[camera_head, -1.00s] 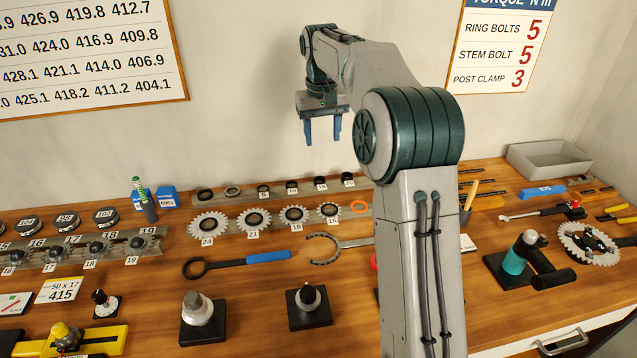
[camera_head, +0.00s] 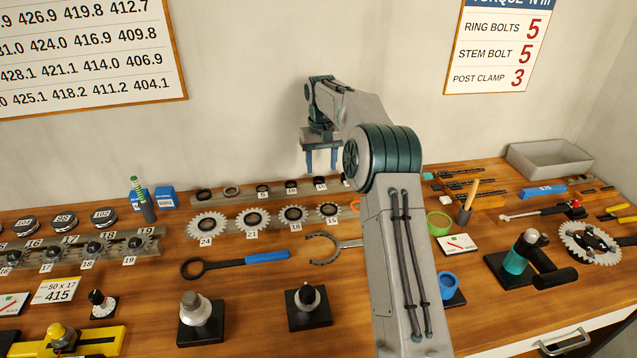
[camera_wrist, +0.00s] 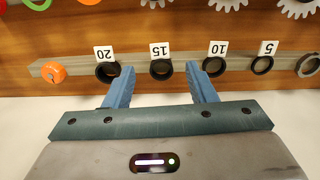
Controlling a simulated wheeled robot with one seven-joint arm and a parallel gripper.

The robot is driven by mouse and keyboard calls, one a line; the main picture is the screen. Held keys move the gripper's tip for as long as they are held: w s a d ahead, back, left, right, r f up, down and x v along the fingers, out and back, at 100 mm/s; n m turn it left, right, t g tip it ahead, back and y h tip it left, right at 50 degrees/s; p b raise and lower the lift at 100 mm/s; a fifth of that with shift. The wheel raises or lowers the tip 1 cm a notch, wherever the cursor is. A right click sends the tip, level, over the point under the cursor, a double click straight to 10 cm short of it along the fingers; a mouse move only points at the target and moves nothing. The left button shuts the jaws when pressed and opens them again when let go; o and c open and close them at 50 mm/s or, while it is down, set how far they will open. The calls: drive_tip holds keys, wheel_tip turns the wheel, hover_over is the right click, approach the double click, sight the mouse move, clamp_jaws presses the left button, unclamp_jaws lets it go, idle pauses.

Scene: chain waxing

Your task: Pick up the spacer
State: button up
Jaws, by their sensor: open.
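Dark spacer rings sit in a row on a grey rail (camera_wrist: 232,63) at the back of the bench. In the wrist view they are the 20 spacer (camera_wrist: 108,72), 15 spacer (camera_wrist: 161,69), 10 spacer (camera_wrist: 214,66) and 5 spacer (camera_wrist: 262,65). The head view also shows the 5 (camera_head: 262,188), 10 (camera_head: 291,184) and 15 (camera_head: 320,181) spacers; my arm hides the rail's right end. My gripper (camera_head: 321,168) is open and empty, pointing down above the rail. In the wrist view its blue fingers (camera_wrist: 160,70) appear on either side of the 15 spacer, without clear contact.
Toothed sprockets (camera_head: 251,219) stand on a rail in front of the spacers. An orange piece (camera_wrist: 54,71) is at the spacer rail's end. The wall is close behind. A blue-handled tool (camera_head: 240,262) and two black-based posts (camera_head: 306,305) lie nearer.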

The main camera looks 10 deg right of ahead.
sight(321, 186)
drive_tip(key=shift+w+f+p, duration=0.15)
drive_tip(key=shift+f+p, duration=0.2)
drive_tip(key=shift+f, duration=1.3)
drive_tip(key=shift+w+f+p, duration=0.1)
drive_tip(key=shift+f+p, duration=0.25)
drive_tip(key=shift+f, duration=1.25)
drive_tip(key=c, duration=1.1)
